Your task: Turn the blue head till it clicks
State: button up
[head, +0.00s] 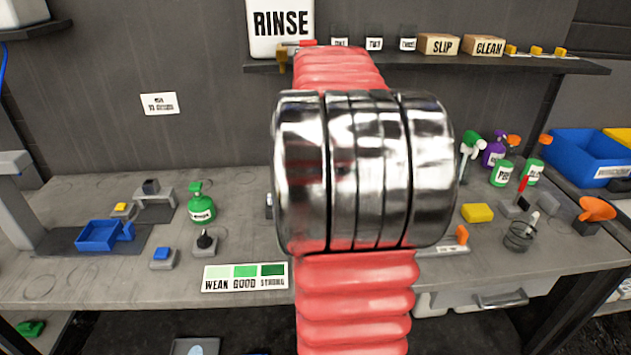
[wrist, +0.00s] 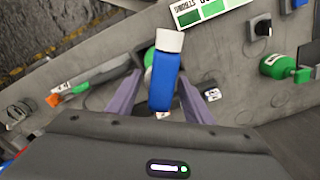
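The blue head (wrist: 163,82), with a white end (wrist: 169,41), shows in the wrist view between the two grey-purple fingers of my gripper (wrist: 163,75). A bit of green (wrist: 150,53) shows beside and below it; the rest of what it sits on is hidden. The fingertips lie close along both sides of the blue head. I cannot tell whether they press on it or stand slightly apart. In the head view, my own red and metal arm covers the middle of the bench, and neither the gripper nor the blue head shows.
A blue tray (head: 98,236) is farther left.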

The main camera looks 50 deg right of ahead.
jog(key=o, duration=0.3)
notch_tip(320, 180, up, 14)
jog(key=shift+f, duration=0.15)
dwell(0.6)
jog(key=shift+w, duration=0.1)
dwell(0.5)
jog(key=a+f+n+t+h, duration=0.15)
jog(key=a+f+n, duration=0.4)
jog(key=a, duration=0.95)
jog(key=a+f+n+t+y, duration=0.15)
jog(key=a+f+n, duration=0.35)
jog(key=a, duration=0.9)
jog(key=s+a+f+n+t, duration=0.2)
jog(key=s+a+f+n, duration=0.2)
jog(key=a, duration=0.4)
notch_tip(320, 180, down, 3)
jog(key=shift+r+n+t, duration=0.2)
jog(key=shift+n+t, duration=0.1)
jog(key=shift+n, duration=0.45)
jog(key=shift+o, duration=0.2)
jog(key=shift+a, duration=0.1)
